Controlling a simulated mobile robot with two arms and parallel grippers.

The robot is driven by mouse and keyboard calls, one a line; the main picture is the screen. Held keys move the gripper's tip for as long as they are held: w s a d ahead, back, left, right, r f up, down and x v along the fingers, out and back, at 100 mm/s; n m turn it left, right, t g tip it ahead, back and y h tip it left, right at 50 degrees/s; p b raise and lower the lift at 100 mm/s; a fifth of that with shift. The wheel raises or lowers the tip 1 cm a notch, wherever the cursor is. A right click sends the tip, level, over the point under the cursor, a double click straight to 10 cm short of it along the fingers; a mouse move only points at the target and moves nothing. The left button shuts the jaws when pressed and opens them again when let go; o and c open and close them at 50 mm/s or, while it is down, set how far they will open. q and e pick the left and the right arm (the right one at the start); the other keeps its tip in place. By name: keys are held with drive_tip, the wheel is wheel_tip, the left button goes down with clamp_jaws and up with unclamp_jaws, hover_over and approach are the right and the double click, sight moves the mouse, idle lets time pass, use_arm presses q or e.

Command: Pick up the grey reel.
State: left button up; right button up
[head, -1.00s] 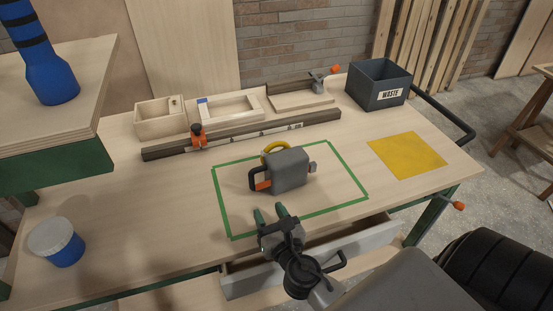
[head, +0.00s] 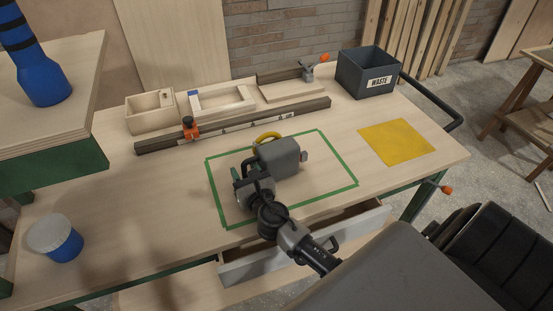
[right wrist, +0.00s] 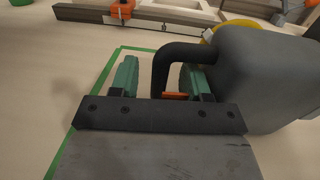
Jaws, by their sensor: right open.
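The grey reel (head: 280,157) stands on the workbench inside a green taped rectangle. It has a grey body, a black handle and a yellow part behind it. In the right wrist view its grey body (right wrist: 265,75) fills the right side. My right gripper (head: 247,171) is at the reel's left side, partly hiding the handle. In the right wrist view my right gripper (right wrist: 160,78) is open, and the black handle (right wrist: 162,68) shows between its green fingers. I cannot tell whether they touch it. My left gripper is not in view.
Behind the reel lie a long dark rail (head: 235,124) with an orange clamp (head: 190,127) and wooden trays (head: 150,112). A waste bin (head: 372,72) and a yellow sheet (head: 396,142) are to the right. A blue tub (head: 62,245) stands front left. An open drawer (head: 300,250) juts out in front.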

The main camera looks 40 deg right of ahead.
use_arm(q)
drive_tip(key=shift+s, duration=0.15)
use_arm(e)
drive_tip(key=shift+c, duration=0.2)
clamp_jaws()
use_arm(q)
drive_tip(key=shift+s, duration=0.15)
use_arm(e)
drive_tip(key=shift+r, duration=0.1)
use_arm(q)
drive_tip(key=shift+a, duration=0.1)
